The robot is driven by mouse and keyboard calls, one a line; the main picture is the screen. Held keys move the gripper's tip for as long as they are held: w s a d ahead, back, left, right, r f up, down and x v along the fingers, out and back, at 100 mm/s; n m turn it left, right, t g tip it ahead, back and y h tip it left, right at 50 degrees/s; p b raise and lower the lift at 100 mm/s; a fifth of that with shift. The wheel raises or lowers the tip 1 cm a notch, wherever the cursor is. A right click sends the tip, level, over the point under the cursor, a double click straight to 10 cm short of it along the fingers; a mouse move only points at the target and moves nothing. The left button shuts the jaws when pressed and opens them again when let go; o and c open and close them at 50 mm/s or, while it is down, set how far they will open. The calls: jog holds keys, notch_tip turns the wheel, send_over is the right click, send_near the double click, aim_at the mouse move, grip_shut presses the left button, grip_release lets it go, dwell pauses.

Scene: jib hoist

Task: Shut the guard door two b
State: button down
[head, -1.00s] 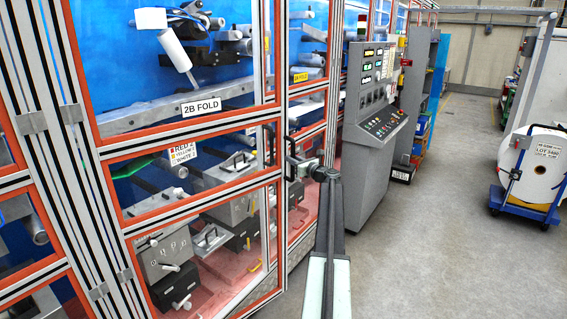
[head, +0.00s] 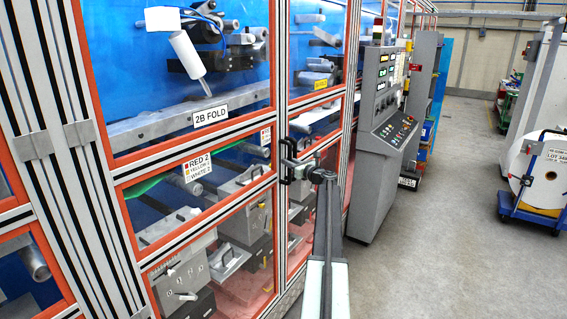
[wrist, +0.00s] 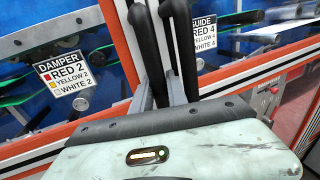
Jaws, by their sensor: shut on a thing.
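Guard door two b (head: 210,116), a clear panel in an orange and silver frame labelled "2B FOLD", stands at the left in the head view. Its right edge lies close along the neighbouring door's frame; it looks flush or nearly so, and I cannot tell if a small gap is left. My gripper (head: 298,170) is at the door's right edge at handle height. In the wrist view my gripper (wrist: 159,92) has its fingers around the left black upright handle (wrist: 148,50). A second black handle (wrist: 178,40) stands just to its right.
A grey control console (head: 380,130) stands beyond the doors on the right. A white roll on a blue cart (head: 535,215) is at the far right. The grey floor (head: 440,250) between them is clear.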

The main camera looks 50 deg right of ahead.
jog(key=shift+w+d+r, duration=0.15)
jog(key=c, duration=1.3)
grip_release()
jog(key=shift+w, duration=0.15)
jog(key=shift+a, duration=0.2)
jog(key=shift+w, duration=0.1)
jog(key=shift+a, duration=0.1)
jog(key=s, duration=0.5)
jog(key=s+a, duration=0.1)
jog(key=s, duration=0.1)
jog(key=shift+s+a, duration=0.1)
jog(key=shift+s, duration=0.25)
jog(key=shift+s+f, duration=0.1)
jog(key=shift+f, duration=0.1)
